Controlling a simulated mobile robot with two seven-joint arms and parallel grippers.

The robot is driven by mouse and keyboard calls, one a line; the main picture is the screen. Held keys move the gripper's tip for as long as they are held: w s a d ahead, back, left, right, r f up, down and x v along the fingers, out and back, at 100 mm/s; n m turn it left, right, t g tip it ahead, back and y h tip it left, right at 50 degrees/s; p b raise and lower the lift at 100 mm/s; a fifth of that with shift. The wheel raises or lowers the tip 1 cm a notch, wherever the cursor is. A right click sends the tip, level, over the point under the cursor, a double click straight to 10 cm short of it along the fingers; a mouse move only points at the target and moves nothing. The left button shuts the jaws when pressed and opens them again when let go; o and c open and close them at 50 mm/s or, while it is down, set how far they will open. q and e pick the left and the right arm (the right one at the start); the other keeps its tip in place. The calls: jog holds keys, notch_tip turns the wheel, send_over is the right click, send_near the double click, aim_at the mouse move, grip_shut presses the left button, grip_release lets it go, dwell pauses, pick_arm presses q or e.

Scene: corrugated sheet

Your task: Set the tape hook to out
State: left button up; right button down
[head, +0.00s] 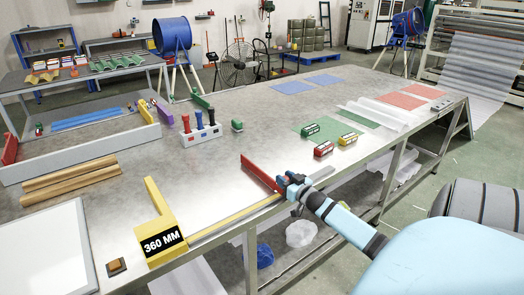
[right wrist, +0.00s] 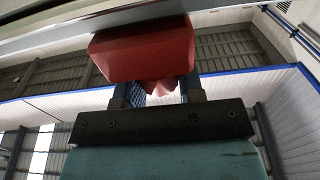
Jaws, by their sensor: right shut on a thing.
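A long red bar (head: 261,173), which looks like the sliding hook, stands at the front edge of the table at the right end of a yellow tape strip (head: 235,221). My right gripper (head: 290,184) reaches it from the front right and is shut on its near end. In the right wrist view a red block (right wrist: 140,50) sits just beyond my right gripper (right wrist: 158,90), with a smaller red part between the fingers. The yellow stop marked 360 MM (head: 158,212) stands at the left end of the strip. My left gripper is not in view.
Small red, yellow and green labelled blocks (head: 323,149) lie right of the bar. A white panel (head: 45,255) and wooden strips (head: 70,183) lie at left.

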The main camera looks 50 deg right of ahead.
jog(key=s+d, duration=0.1)
jog(key=d, duration=0.5)
jog(key=s+d+b, duration=0.1)
jog(key=d, duration=0.5)
jog(key=s+d+b, duration=0.1)
jog(key=s+d, duration=0.1)
jog(key=d, duration=0.3)
jog(key=shift+d+r, duration=0.1)
jog(key=shift+d, duration=0.3)
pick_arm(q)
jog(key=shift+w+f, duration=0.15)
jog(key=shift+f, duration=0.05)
pick_arm(e)
jog(key=shift+s+d, duration=0.25)
jog(key=shift+d, duration=0.4)
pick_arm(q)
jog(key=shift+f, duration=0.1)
pick_arm(e)
jog(key=c, duration=1)
grip_release()
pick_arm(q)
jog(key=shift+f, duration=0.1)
pick_arm(e)
jog(key=shift+w, duration=0.1)
